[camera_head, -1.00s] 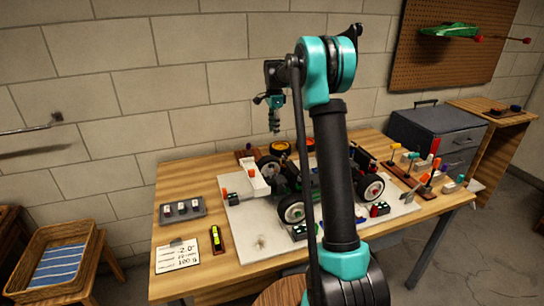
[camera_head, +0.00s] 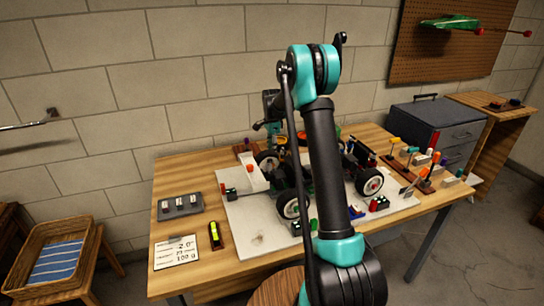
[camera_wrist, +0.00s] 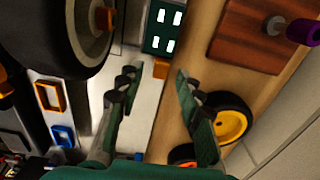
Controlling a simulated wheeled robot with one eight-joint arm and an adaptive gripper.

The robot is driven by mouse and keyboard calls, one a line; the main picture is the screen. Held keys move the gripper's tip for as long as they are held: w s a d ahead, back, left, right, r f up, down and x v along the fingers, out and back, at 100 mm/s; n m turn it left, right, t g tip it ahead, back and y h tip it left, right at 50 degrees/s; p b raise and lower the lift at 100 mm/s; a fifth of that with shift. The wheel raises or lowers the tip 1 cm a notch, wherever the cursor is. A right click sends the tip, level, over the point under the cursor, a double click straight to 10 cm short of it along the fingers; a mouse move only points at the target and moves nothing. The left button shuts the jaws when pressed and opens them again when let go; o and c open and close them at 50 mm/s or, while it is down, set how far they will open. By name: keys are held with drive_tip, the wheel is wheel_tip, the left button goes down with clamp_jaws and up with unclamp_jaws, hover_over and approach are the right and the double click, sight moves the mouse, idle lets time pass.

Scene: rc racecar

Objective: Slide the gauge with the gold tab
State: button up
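My gripper (camera_wrist: 158,92) is open, with its two fingers apart and nothing held between them. A dark green block with white windows (camera_wrist: 163,28) and a small orange-gold tab (camera_wrist: 161,68) at its lower end lie ahead of the fingertips, at the edge of a white board (camera_wrist: 140,110). I cannot tell for sure that this is the gauge. The RC car (camera_head: 320,178) stands on the board in the head view; a large black tyre (camera_wrist: 62,40) of it fills the upper left of the wrist view. In the head view my gripper is mostly hidden behind the car and my arm.
A yellow-rimmed wheel (camera_wrist: 232,118) lies right of the fingers. A brown wooden block with a purple knob (camera_wrist: 258,38) is at upper right. An orange square ring (camera_wrist: 50,97) and a blue one (camera_wrist: 63,137) lie left.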

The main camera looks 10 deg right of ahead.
drive_tip(key=shift+f, duration=1.45)
clamp_jaws()
